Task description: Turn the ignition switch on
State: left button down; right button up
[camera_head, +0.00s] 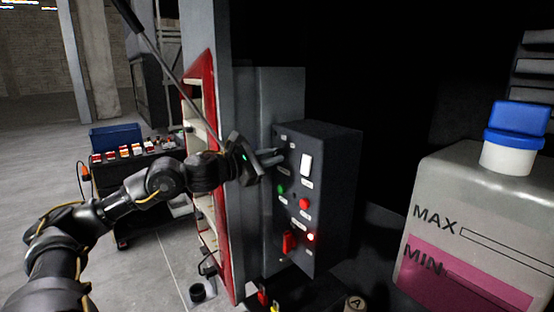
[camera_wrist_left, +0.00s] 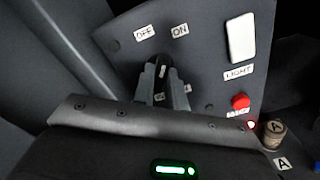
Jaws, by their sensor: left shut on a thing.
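The dark ignition switch knob (camera_wrist_left: 167,61) sits on the grey control panel (camera_wrist_left: 205,60), below the OFF label (camera_wrist_left: 145,33) and the ON label (camera_wrist_left: 180,30). Its tip points up, roughly between the two labels. My left gripper (camera_wrist_left: 164,86) is shut on the knob, with one finger on each side, and the fingers hide most of it. In the head view, my left gripper (camera_head: 274,158) reaches the upper left of the control box (camera_head: 335,170) from the left. The knob is hidden there. My right gripper is not in view.
The panel also has a white light switch (camera_head: 306,165), a green button (camera_head: 281,189), a red button (camera_head: 305,204), a lit red lamp (camera_head: 311,237) and a red lever (camera_head: 289,242). A fluid tank (camera_head: 470,190) with a blue cap stands right. A cart (camera_head: 130,205) stands behind my arm.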

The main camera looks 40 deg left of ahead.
pick_arm(q)
jog(key=shift+f+m+b, duration=0.1)
jog(key=shift+m+b, duration=1.1)
jog(key=shift+m, duration=1.2)
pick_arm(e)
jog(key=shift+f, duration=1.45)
pick_arm(q)
jog(key=c, duration=1.2)
grip_release()
jog(key=shift+c, duration=0.2)
jog(key=b+v, duration=0.9)
jog(key=b, duration=0.1)
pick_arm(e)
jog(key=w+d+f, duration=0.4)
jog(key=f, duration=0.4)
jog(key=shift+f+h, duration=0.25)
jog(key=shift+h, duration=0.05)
